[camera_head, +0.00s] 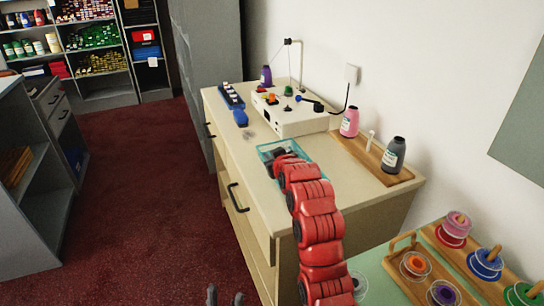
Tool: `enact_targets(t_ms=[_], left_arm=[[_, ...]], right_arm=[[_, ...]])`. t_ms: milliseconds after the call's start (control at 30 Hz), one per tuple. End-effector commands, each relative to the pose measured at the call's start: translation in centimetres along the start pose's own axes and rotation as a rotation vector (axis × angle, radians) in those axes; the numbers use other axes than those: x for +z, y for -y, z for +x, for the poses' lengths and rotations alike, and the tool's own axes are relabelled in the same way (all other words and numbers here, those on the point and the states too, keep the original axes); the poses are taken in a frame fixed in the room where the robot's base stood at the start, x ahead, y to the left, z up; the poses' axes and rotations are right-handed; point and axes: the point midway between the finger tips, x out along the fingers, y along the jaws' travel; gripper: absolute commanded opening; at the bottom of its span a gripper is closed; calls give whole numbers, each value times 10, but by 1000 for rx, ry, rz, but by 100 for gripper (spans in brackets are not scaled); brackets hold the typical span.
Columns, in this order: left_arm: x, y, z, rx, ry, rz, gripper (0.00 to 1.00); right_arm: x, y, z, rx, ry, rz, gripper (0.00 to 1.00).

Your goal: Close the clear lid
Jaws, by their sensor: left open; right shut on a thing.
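A teal-edged, see-through box (266,149) sits on the wooden counter, near its front edge. My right gripper (272,160) is at this box, at the end of the red arm, and is shut. The arm and dark gripper cover much of the box, so the clear lid and its angle cannot be made out. The grip itself is hidden; the lid is the likely thing held. My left gripper (225,298) shows only as two grey fingertips at the bottom edge, apart, open and empty, low in front of the counter and away from the box.
Behind the box stands a white device (290,118) with coloured knobs. A blue item (240,118) and a dark rack (231,95) lie to its left. A wooden tray (375,160) holds pink and grey bottles. Spools (485,264) stand at lower right. The carpet is clear.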

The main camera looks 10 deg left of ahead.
Motion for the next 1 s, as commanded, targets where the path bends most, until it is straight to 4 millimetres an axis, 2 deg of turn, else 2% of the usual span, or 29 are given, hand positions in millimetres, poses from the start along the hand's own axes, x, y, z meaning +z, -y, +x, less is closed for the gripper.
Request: enact_targets(t_ms=[167, 200, 333, 767, 1000], left_arm=[[0, 0, 0, 0, 0, 0, 50], [0, 0, 0, 0, 0, 0, 50], [0, 0, 0, 0, 0, 0, 50], [0, 0, 1, 0, 0, 0, 50], [-1, 0, 7, 0, 0, 0, 50]], right_arm=[[2, -2, 0, 4, 3, -1, 0], [2, -2, 0, 4, 3, -1, 19], [2, -1, 0, 3, 3, 0, 42], [1, 0, -6, 0, 2, 1, 42], [-2, -1, -40, 2, -4, 1, 42]])
